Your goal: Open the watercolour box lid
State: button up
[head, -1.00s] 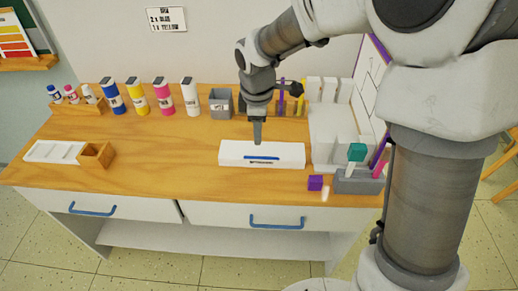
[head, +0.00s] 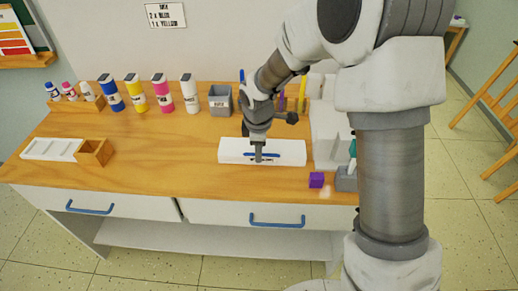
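The watercolour box (head: 232,151) is a low white box near the front of the wooden table, right of its middle. The label below the handle is mostly hidden.
Paint bottles (head: 163,95) and a grey cup (head: 220,101) line the back. A white palette (head: 50,149) and wooden box (head: 95,152) sit left. The table's middle left is clear.

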grip_shut()
dwell(1.2)
